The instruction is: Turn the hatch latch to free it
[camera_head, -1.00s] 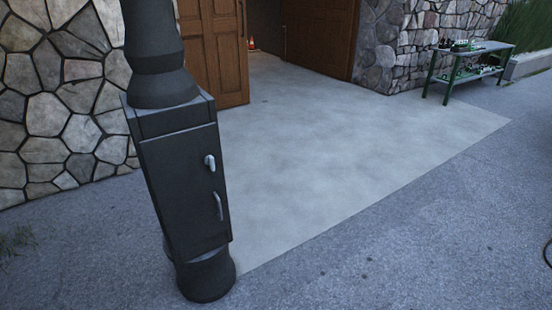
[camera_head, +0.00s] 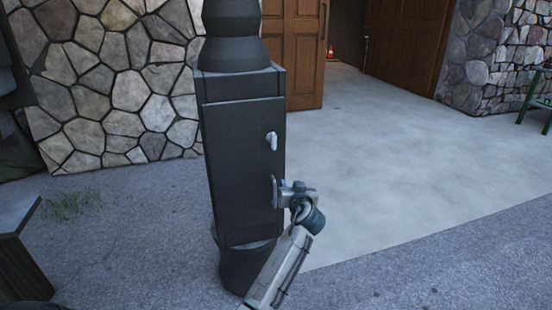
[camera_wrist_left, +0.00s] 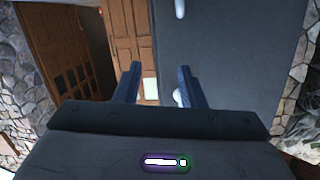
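A dark box-shaped housing on a post carries the hatch (camera_head: 238,160), which looks shut. A small pale latch (camera_head: 272,140) sits upright near the hatch's right edge. A pale lower handle (camera_head: 275,190) is below it, partly covered by my left gripper (camera_head: 284,189). The gripper is right beside that handle, below the latch. In the left wrist view, the two fingers of my left gripper (camera_wrist_left: 160,82) are apart. A small pale piece shows close beside the right finger; I cannot tell whether they touch. Another pale fitting (camera_wrist_left: 180,8) shows at the top. My right gripper is not in view.
A stone wall (camera_head: 110,80) stands behind the post. Wooden doors (camera_head: 300,55) and an orange cone (camera_head: 330,53) are at the back. A green table (camera_head: 535,100) is at the right edge. The concrete floor (camera_head: 400,150) right of the post is clear.

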